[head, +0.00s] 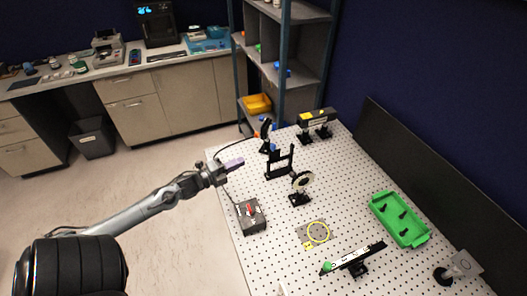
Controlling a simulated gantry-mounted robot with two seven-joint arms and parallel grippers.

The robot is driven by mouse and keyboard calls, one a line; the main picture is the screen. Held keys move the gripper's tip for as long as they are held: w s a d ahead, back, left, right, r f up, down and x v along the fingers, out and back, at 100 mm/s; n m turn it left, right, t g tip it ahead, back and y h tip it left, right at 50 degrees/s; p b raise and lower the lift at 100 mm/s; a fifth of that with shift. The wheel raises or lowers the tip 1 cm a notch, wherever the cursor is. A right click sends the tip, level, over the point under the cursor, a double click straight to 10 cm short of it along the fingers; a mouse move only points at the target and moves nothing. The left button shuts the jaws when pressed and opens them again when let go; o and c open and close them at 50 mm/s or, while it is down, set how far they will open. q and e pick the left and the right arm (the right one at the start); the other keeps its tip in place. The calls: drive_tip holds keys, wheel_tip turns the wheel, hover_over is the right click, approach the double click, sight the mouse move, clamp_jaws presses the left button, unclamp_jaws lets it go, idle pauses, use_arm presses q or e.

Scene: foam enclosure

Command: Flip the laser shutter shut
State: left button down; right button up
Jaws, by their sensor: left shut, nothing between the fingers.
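A laser-like black and yellow box (316,118) stands on posts at the far end of the perforated table. Just left of it stands a small dark upright piece (266,132) on a post, with a bit of orange beside it; it may be the shutter, but it is too small to tell its position. Nearer stands a black open frame (280,164). My left gripper (236,163) is shut and empty, its pale purple fingertips above the table's left edge, left of the frame and apart from it. My right gripper is not in view.
A round optic (301,181) stands near the frame. A dark cable arches behind my gripper.

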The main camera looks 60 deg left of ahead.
use_arm(q)
approach(275, 152)
drive_tip(key=w+r, duration=0.2)
drive_tip(key=w, duration=0.3)
drive_tip(key=shift+a+r, duration=0.3)
drive_tip(key=shift+r, duration=0.1)
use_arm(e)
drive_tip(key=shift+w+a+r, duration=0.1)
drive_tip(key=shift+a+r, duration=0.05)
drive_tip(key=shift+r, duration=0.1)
